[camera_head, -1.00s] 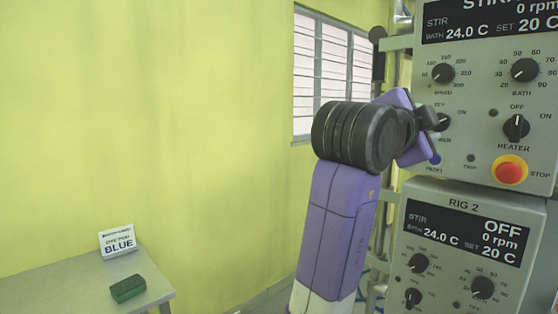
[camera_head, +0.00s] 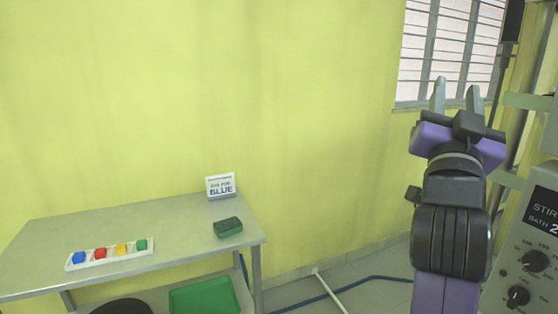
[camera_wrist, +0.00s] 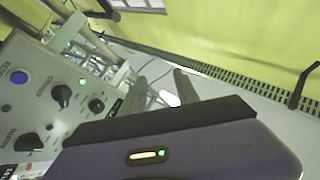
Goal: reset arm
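The purple and black arm rises from the bottom edge of the head view.
A control panel (camera_head: 535,250) with knobs stands close at the right; it also shows in the wrist view (camera_wrist: 40,100). A green bin (camera_head: 204,297) sits below.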

